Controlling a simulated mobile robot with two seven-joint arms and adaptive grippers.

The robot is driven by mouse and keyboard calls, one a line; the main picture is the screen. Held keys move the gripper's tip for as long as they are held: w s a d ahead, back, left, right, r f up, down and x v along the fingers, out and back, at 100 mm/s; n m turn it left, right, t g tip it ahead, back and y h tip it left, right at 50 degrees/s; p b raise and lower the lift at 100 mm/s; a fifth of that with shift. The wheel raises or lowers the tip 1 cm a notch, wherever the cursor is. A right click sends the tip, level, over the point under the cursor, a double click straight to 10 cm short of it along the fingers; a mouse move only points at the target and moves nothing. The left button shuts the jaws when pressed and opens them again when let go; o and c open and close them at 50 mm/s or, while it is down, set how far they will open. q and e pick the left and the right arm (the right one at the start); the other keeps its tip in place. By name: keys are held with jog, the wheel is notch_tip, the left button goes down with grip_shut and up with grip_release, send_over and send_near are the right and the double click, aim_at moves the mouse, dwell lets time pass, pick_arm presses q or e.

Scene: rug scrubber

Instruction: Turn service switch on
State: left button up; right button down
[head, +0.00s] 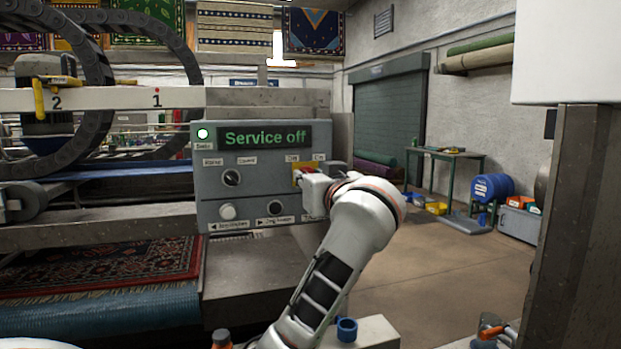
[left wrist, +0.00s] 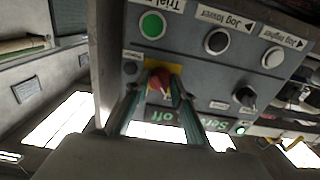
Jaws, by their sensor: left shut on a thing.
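The service switch is a red rotary handle (left wrist: 158,82) on a yellow plate (head: 297,180), at the upper right of the grey control panel (head: 262,192). The panel's display (head: 262,136) reads "Service off" in green, beside a lit green lamp (head: 203,133). My left gripper (head: 308,176) is at the switch and largely covers it in the head view. In the left wrist view its two fingers (left wrist: 157,92) are shut on the red handle, one on each side. The handle's exact angle is hard to tell. My right gripper is not seen.
The panel also has a black selector knob (head: 231,178), a white button (head: 227,211), a black button (head: 275,208) and a green button (left wrist: 152,25) near the switch. A patterned rug (head: 100,268) lies at the left. Open floor (head: 440,270) is at the right.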

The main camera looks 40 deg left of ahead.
pick_arm(q)
jog(key=m+b, duration=0.1)
jog(key=m, duration=1.5)
jog(key=shift+s+r+b, duration=0.1)
jog(key=shift+b, duration=0.3)
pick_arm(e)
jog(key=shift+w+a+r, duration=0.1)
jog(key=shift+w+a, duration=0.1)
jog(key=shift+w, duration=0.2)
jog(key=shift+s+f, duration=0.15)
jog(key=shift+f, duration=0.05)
